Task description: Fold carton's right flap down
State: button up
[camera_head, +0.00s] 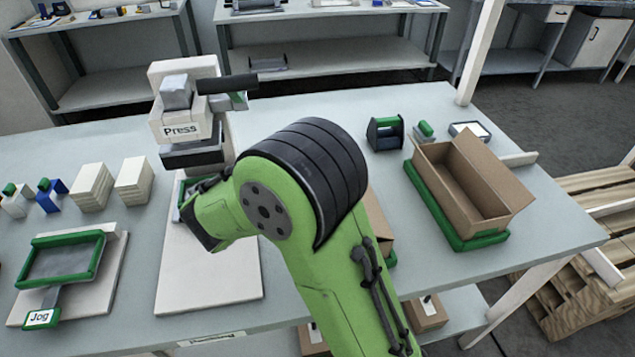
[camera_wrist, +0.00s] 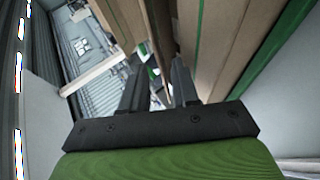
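A brown open-topped carton (camera_head: 484,205) sits on a green-edged tray (camera_head: 430,205) at the right of the table in the head view. A second brown carton (camera_head: 378,220) is mostly hidden behind my arm. In the wrist view, my gripper (camera_wrist: 158,82) has its two dark fingers apart. Brown carton panels (camera_wrist: 225,45) rise close beyond and right of the fingers. I see nothing clearly held. I cannot tell which carton these panels belong to. My gripper is hidden in the head view.
The press (camera_head: 190,125) stands left of my arm, behind a white board (camera_head: 205,275). Cream blocks (camera_head: 133,182) and a green-framed Jog panel (camera_head: 65,258) lie at left. A green-and-black holder (camera_head: 385,133) stands behind the carton. A wooden pallet (camera_head: 590,270) is off the table's right edge.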

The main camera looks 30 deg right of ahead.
jog(key=p+v, duration=0.6)
jog(key=v, duration=0.7)
